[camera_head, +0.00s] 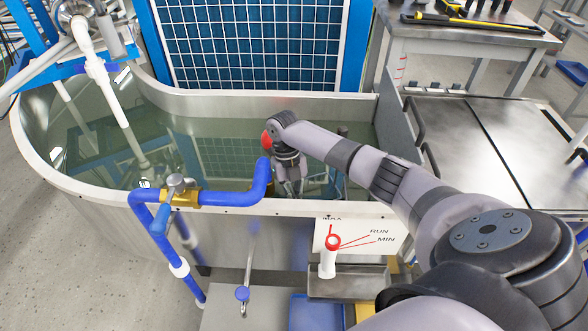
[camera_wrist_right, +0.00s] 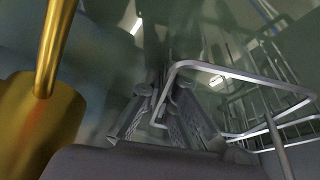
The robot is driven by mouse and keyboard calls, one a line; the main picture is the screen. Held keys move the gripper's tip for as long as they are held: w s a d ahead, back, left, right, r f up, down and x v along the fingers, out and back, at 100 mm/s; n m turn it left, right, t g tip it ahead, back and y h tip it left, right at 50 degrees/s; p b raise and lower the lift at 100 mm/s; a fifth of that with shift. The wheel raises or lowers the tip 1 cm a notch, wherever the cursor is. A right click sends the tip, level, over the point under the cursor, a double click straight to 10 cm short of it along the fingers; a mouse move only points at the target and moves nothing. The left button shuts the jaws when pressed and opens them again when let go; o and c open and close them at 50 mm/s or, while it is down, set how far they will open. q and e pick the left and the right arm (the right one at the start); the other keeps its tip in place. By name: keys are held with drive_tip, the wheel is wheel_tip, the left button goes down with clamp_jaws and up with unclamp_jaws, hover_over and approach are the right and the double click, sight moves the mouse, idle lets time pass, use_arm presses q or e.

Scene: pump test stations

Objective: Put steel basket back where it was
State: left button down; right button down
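The steel basket (camera_wrist_right: 268,82) shows in the right wrist view as a bright wire frame on the right side, inside the water tank. My right gripper (camera_wrist_right: 168,92) points into the tank, with one bar of the wire frame running between or just beside its two fingers. The fingertips look close together, but I cannot tell whether they clamp the bar. In the head view my right gripper (camera_head: 289,186) hangs down inside the tank near its front wall, and the basket is mostly hidden by my arm. My left gripper is out of view.
The water tank (camera_head: 330,208) has a raised metal rim. A red float (camera_head: 267,138) is just behind my gripper, and a brass rod (camera_wrist_right: 55,45) stands close on its left. Blue piping (camera_head: 225,197) crosses the front rim. A steel table (camera_head: 500,140) stands right.

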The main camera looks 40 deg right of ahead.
drive_tip(key=c, duration=2.3)
unclamp_jaws()
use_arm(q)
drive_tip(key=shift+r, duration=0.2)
use_arm(e)
drive_tip(key=o, duration=0.6)
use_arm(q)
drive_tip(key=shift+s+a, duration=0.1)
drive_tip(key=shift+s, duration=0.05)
